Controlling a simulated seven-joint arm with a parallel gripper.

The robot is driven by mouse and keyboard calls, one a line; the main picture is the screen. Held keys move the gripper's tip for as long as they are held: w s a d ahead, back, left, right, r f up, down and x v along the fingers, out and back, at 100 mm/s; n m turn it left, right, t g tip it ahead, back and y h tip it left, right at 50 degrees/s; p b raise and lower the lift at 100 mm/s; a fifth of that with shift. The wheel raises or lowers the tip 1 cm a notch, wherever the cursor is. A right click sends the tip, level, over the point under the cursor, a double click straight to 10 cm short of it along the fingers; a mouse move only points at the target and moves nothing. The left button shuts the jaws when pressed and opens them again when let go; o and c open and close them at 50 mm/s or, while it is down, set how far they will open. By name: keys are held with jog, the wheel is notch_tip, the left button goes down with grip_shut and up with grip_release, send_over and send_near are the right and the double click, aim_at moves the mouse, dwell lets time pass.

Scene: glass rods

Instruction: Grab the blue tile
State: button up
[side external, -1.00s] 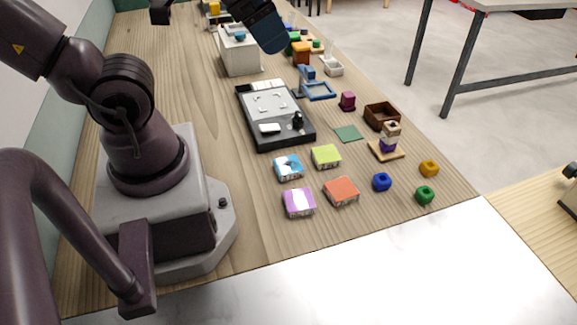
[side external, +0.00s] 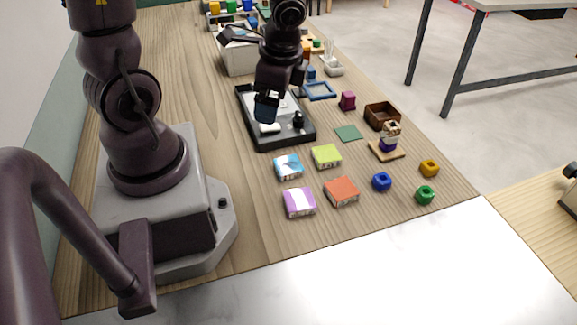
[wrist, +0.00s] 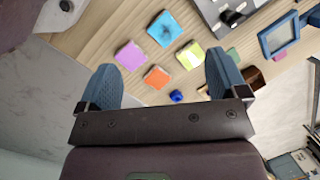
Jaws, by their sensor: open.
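The blue tile (side external: 288,167) is light blue with a white patch and lies flat on the wooden table, in a group with a lime tile (side external: 326,156), an orange-red tile (side external: 341,191) and a purple tile (side external: 299,202). In the wrist view the blue tile (wrist: 165,29) is fully visible, beyond the fingertips. My gripper (side external: 267,108) is above the black tray, behind and above the blue tile in the side view. In the wrist view its blue fingers (wrist: 161,62) are spread wide with nothing between them.
The black tray (side external: 297,137) lies just behind the tiles.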

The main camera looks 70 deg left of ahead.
notch_tip(320, 180, down, 5)
jog(key=m, duration=0.5)
jog(key=m+t, duration=0.1)
jog(key=m, duration=0.6)
send_over(288, 164)
jog(key=d, duration=0.2)
jog(key=shift+h, duration=0.3)
jog(key=f, duration=0.8)
jog(key=shift+w+a, duration=0.1)
jog(key=shift+a, duration=0.15)
jog(key=shift+n, duration=0.3)
jog(key=shift+a+f, duration=0.2)
jog(key=shift+f, duration=0.55)
jog(key=shift+a+f, duration=0.2)
jog(key=shift+f, duration=0.5)
jog(key=shift+a+f, duration=0.2)
jog(key=shift+f, duration=0.55)
jog(key=shift+a+f, duration=0.1)
jog(key=shift+f, duration=0.6)
jog(key=shift+c, duration=0.2)
jog(key=c, duration=1)
